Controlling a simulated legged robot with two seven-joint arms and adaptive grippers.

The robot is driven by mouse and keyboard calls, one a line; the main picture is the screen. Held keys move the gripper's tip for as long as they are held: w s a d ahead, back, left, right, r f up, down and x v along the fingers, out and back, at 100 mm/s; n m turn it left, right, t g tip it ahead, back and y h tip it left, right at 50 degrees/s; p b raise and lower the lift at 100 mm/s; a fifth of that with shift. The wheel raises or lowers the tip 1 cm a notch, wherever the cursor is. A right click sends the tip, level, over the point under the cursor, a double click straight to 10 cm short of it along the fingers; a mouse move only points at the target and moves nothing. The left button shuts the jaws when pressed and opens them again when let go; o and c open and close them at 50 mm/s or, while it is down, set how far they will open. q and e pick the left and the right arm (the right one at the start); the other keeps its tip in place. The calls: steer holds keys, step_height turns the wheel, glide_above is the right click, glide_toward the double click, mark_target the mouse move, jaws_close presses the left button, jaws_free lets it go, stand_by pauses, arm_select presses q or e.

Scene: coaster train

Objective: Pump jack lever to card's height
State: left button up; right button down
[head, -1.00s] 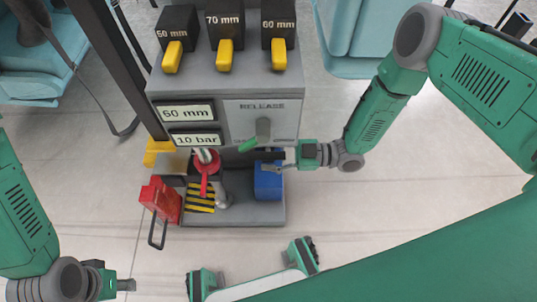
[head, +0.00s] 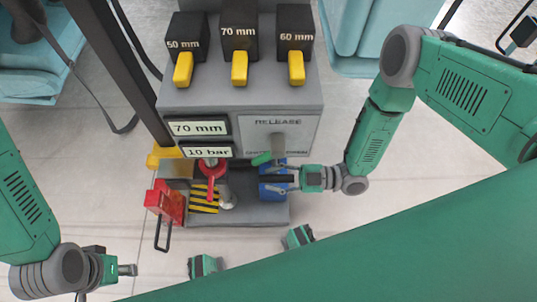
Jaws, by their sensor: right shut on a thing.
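A grey jack console (head: 165,95) stands in the middle of the head view. Its upper display (head: 199,128) reads 70 mm and its lower display (head: 208,151) reads 10 bar. My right gripper (head: 280,180) is shut on a blue part, apparently the lever (head: 272,190), at the console's lower right. The fingers cover some of it. My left gripper (head: 127,270) is low at the left, away from the console, and its finger gap cannot be made out. I cannot pick out a card for certain.
Black blocks with yellow tabs, marked 50 mm (head: 187,43), 70 mm (head: 239,30) and 60 mm (head: 294,40), stand on top. A green-tipped release handle (head: 262,158) is just above the blue part. Pale floor surrounds the console.

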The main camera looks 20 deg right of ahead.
steer(key=shift+s+d+f+n, duration=0.3)
steer(key=shift+s+f, duration=0.2)
steer(key=shift+f, duration=0.2)
steer(key=c, duration=1.3)
jaws_free()
steer(key=shift+c, duration=0.2)
steer(key=shift+d+r, duration=0.1)
steer(key=shift+d, duration=0.05)
steer(key=v, duration=1.2)
